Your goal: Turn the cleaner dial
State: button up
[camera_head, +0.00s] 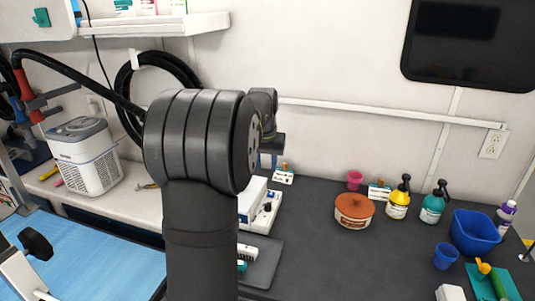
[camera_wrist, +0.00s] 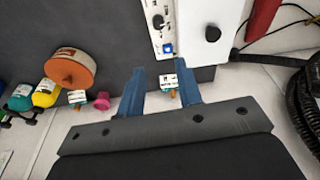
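A white device (camera_head: 251,199), likely the cleaner, stands on the dark counter, partly hidden behind my arm. Its control panel (camera_head: 269,207) has dark knobs. In the wrist view the panel (camera_wrist: 156,10) shows at the top, with a black round dial (camera_wrist: 158,21) and a blue part (camera_wrist: 167,48). The white body (camera_wrist: 202,22) is beside it, with a black round spot. My gripper (camera_wrist: 160,68) has its two blue fingers apart, with nothing held. The dial lies beyond the fingertips in the picture, not touched. In the head view my arm mostly hides the gripper.
A small white block with an orange peg (camera_wrist: 168,84) appears between the fingers; it also shows in the head view (camera_head: 284,176). A terracotta pot (camera_head: 354,211), pink cup (camera_head: 354,179), spray bottles (camera_head: 398,203) and blue tub (camera_head: 475,232) stand right. A wall rail (camera_head: 390,112) runs behind.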

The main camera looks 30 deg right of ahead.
jog(key=shift+w+d+r+m+g+y, duration=0.2)
jog(key=shift+w+d+r+g+y, duration=0.25)
jog(key=shift+w, duration=0.2)
jog(key=shift+w+d+r+m+g+y, duration=0.25)
jog(key=shift+w+d+g+y, duration=0.15)
jog(key=shift+w+d, duration=0.2)
jog(key=shift+a, duration=0.1)
jog(key=n+t+h, duration=0.2)
jog(key=n+t, duration=0.2)
jog(key=n, duration=0.1)
send_near(268, 204)
jog(key=x, duration=0.8)
jog(key=shift+f, duration=0.3)
jog(key=shift+m, duration=0.25)
jog(key=c, duration=0.7)
